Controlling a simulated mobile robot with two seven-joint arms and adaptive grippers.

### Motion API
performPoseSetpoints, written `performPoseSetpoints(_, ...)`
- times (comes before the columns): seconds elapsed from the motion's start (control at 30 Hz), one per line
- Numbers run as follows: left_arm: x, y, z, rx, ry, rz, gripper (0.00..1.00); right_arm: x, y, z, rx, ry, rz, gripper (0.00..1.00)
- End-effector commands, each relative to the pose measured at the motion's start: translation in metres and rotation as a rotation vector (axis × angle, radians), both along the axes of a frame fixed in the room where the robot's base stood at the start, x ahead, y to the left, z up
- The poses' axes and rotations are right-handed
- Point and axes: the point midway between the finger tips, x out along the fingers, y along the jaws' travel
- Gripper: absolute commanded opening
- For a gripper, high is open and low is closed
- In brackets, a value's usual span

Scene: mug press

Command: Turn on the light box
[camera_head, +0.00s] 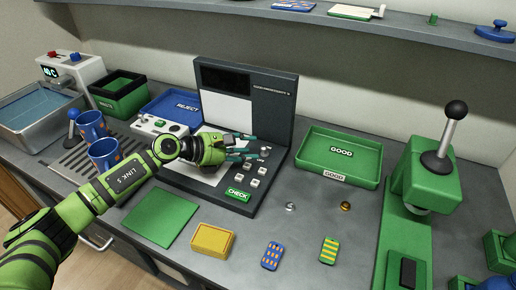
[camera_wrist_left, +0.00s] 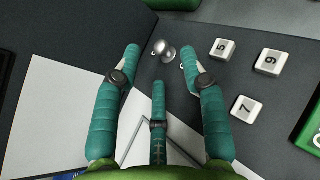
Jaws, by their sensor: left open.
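The light box (camera_head: 271,108) is a dark grey hinged unit with an upright back panel, white panels and a green CHECK button (camera_head: 238,195). My left gripper (camera_head: 250,144) hovers over its base, open and empty. In the left wrist view the spread teal fingers (camera_wrist_left: 160,62) point at a small silver toggle switch (camera_wrist_left: 164,49), which lies between the fingertips. I cannot tell whether they touch it. White keys (camera_wrist_left: 225,48) marked 5, 9 and 7 sit to the right of the switch. I cannot tell whether the white panels are lit. My right gripper is not in view.
A blue REJECT tray (camera_head: 173,107) and a white control box (camera_head: 150,127) stand left of the light box, near two blue mugs (camera_head: 104,154). A green GOOD tray (camera_head: 338,155) and a green lever press (camera_head: 425,180) stand right. Small pieces lie in front.

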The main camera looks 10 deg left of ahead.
Motion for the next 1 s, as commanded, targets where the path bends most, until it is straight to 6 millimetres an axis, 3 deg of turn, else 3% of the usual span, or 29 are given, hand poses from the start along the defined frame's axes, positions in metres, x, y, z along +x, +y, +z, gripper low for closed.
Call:
performPoseSetpoints(0.23, 0.020, -0.024, -0.011, 0.000, 0.000, -0.001, 0.43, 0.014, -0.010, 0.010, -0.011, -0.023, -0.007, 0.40)
performPoseSetpoints(0.6, 0.024, -0.028, -0.015, 0.001, 0.000, 0.000, 0.43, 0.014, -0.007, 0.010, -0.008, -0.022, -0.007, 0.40)
performPoseSetpoints(0.7, 0.024, -0.028, -0.015, 0.001, 0.001, 0.000, 0.03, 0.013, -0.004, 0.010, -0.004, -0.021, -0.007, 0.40)
performPoseSetpoints(1.0, 0.024, -0.029, -0.013, 0.000, 0.006, -0.003, 0.00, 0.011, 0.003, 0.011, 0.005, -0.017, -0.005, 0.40)
